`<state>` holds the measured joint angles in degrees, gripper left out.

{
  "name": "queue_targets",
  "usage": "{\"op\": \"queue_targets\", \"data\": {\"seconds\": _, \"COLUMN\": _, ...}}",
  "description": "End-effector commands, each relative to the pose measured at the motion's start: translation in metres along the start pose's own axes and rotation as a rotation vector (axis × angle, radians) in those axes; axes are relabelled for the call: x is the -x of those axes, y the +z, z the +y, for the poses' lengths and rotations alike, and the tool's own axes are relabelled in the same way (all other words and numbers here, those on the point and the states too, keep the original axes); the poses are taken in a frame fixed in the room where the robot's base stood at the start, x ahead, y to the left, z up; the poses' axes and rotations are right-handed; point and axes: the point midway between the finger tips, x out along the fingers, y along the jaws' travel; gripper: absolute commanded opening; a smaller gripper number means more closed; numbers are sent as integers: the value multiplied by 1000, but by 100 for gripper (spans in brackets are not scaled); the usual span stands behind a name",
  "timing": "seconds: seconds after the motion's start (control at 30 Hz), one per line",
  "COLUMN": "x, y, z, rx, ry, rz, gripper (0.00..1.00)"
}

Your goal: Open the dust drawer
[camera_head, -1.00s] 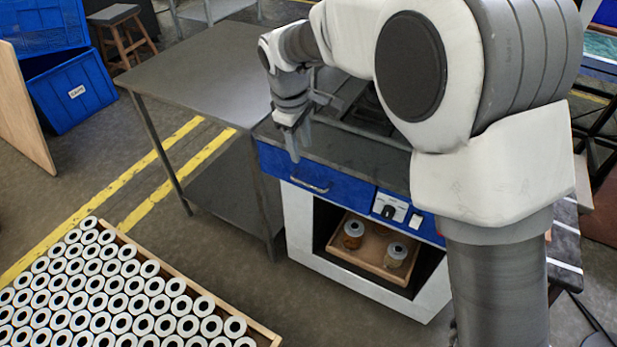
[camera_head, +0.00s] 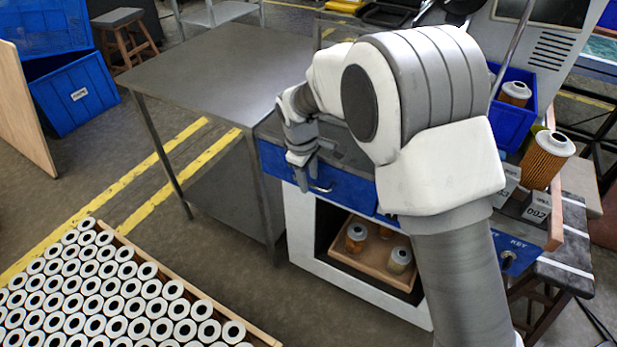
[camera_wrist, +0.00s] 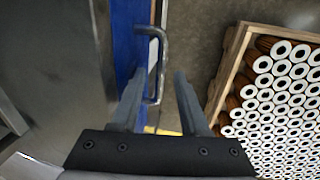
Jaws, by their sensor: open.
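The dust drawer (camera_head: 275,165) is the blue front at the top of the white cabinet, and it looks closed. Its metal bar handle (camera_head: 321,188) sticks out from the front; it also shows in the wrist view (camera_wrist: 157,62). My gripper (camera_head: 305,180) is at the drawer front, by the left end of the handle. In the wrist view my gripper (camera_wrist: 155,90) is open, with the handle's end between or just beyond its two fingers. I cannot tell whether a finger touches the handle. My arm hides the right part of the drawer front.
Below the drawer, an open compartment holds a wooden tray (camera_head: 345,262) with several cartridges. A large crate of white-ended cartridges (camera_head: 120,300) stands on the floor at lower left. A grey metal table (camera_head: 215,65) adjoins the cabinet's left side. A blue bin (camera_head: 515,125) stands at right.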

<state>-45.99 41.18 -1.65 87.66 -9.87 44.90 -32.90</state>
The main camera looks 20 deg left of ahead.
Motion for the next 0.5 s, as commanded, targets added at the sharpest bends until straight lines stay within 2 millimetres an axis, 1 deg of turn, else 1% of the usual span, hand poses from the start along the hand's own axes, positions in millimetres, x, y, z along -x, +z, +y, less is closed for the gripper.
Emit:
{"op": "queue_targets", "data": {"seconds": 0.03, "x": 0, "y": 0, "z": 0, "rx": 0, "ry": 0, "rz": 0, "gripper": 45}}
{"op": "queue_targets", "data": {"seconds": 0.07, "x": 0, "y": 0, "z": 0, "rx": 0, "ry": 0, "rz": 0, "gripper": 41}}
{"op": "queue_targets", "data": {"seconds": 0.2, "x": 0, "y": 0, "z": 0, "rx": 0, "ry": 0, "rz": 0, "gripper": 16}}
{"op": "queue_targets", "data": {"seconds": 0.3, "x": 0, "y": 0, "z": 0, "rx": 0, "ry": 0, "rz": 0, "gripper": 0}}
{"op": "queue_targets", "data": {"seconds": 0.5, "x": 1, "y": 0, "z": 0, "rx": 0, "ry": 0, "rz": 0, "gripper": 0}}
